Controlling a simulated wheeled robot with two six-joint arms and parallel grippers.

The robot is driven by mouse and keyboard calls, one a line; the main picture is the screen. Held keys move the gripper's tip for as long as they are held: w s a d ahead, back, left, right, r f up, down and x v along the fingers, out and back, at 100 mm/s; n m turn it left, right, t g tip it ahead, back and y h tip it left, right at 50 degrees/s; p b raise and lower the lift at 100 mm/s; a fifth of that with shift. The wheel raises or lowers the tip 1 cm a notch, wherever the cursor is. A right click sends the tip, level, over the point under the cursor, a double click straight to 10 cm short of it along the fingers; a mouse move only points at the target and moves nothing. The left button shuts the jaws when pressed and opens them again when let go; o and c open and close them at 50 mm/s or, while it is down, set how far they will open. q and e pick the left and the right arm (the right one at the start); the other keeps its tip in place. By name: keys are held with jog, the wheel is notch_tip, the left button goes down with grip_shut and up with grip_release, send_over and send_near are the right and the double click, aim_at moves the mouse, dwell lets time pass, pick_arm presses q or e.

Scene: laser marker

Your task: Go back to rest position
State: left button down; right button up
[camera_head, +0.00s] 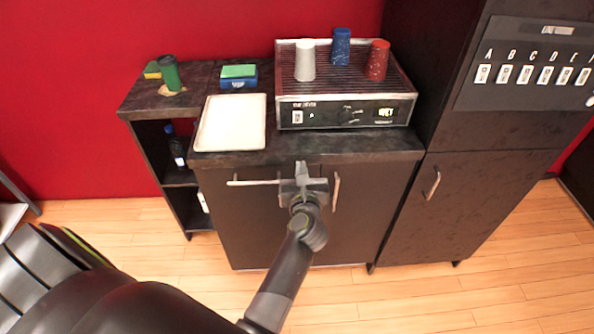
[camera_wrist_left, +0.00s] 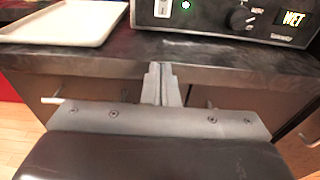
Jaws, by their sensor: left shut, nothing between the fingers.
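My left gripper (camera_head: 302,172) is in front of the dark counter's front edge, just below the machine. In the left wrist view its fingers (camera_wrist_left: 158,72) are together with nothing between them, pointing at the counter edge. The machine (camera_head: 345,112) stands on the counter with a ribbed top, a knob and a lit display reading "WET". On its top are a white cup (camera_head: 305,60), a blue cup (camera_head: 340,46) and a red cup (camera_head: 377,60). My right gripper is in neither view.
An empty white tray (camera_head: 200,140) lies left of the machine. Cabinet handles (camera_head: 336,192) stick out near my left gripper. A tall dark cabinet (camera_head: 490,180) stands right. Wooden floor (camera_head: 420,290) in front is clear.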

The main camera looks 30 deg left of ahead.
pick_arm(q)
jog(key=shift+w, duration=0.2)
jog(key=s+d+f+m+g+h, duration=0.15)
jog(key=s+f+m, duration=0.35)
jog(key=f+m, duration=0.5)
jog(key=s+f+m+h, duration=0.3)
jog(key=s+f+m, duration=0.2)
jog(key=f+m, duration=0.45)
jog(key=s+f+m+g+h, duration=0.1)
jog(key=s+f+m+h, duration=0.2)
jog(key=s+f+m, duration=0.7)
jog(key=s+a+f+m+g, duration=0.2)
jog(key=s+f, duration=0.4)
jog(key=s, duration=0.3)
jog(key=s+a+f+m+g, duration=0.2)
jog(key=s+f+m+g, duration=0.3)
jog(key=s, duration=0.4)
jog(key=s+a+f+m+g, duration=0.2)
jog(key=s+f+m, duration=0.3)
jog(key=s, duration=0.5)
notch_tip(320, 180, down, 3)
jog(key=shift+r+g, duration=0.1)
jog(key=shift+g, duration=0.65)
